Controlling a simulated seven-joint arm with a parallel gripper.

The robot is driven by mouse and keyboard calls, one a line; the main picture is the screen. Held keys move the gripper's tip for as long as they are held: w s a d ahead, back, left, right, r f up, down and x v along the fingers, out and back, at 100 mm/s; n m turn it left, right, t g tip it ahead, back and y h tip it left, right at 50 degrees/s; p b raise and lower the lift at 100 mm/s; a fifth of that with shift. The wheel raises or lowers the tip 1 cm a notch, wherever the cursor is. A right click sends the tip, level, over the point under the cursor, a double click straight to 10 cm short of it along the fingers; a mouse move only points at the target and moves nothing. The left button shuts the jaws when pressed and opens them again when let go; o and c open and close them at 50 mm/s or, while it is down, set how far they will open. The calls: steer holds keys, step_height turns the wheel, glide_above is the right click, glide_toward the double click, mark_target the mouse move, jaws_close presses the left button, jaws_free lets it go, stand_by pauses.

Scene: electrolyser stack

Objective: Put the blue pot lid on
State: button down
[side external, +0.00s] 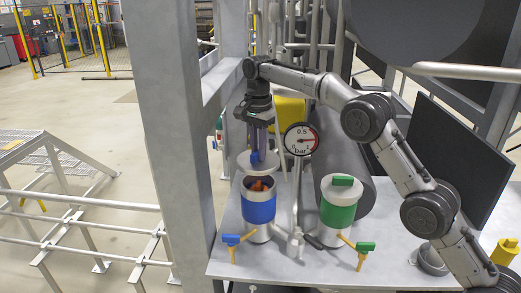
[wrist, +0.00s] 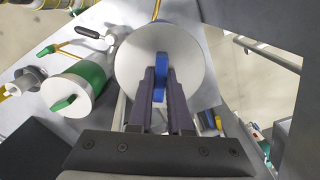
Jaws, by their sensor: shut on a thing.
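The blue pot (side external: 259,207) stands open on the grey bench, with orange-brown contents showing inside. Its lid is a round light-grey disc (side external: 265,164) with a blue handle (wrist: 160,76). In the wrist view the fingers (wrist: 160,88) pinch the handle from both sides. The lid (wrist: 185,65) hides the blue pot in that view.
A green pot (side external: 338,212) with its lid on stands to the right; it also shows in the wrist view (wrist: 90,74). A pressure gauge (side external: 300,139) is behind, between the pots. Valves with blue (side external: 231,239) and green (side external: 365,246) handles sit in front. A grey post (side external: 180,130) rises at left.

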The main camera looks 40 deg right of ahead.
steer(key=shift+f, duration=2.45)
steer(key=shift+f, duration=1)
steer(key=c, duration=0.8)
jaws_free()
steer(key=shift+c, duration=0.2)
steer(key=shift+o, duration=0.4)
steer(key=shift+f, duration=0.1)
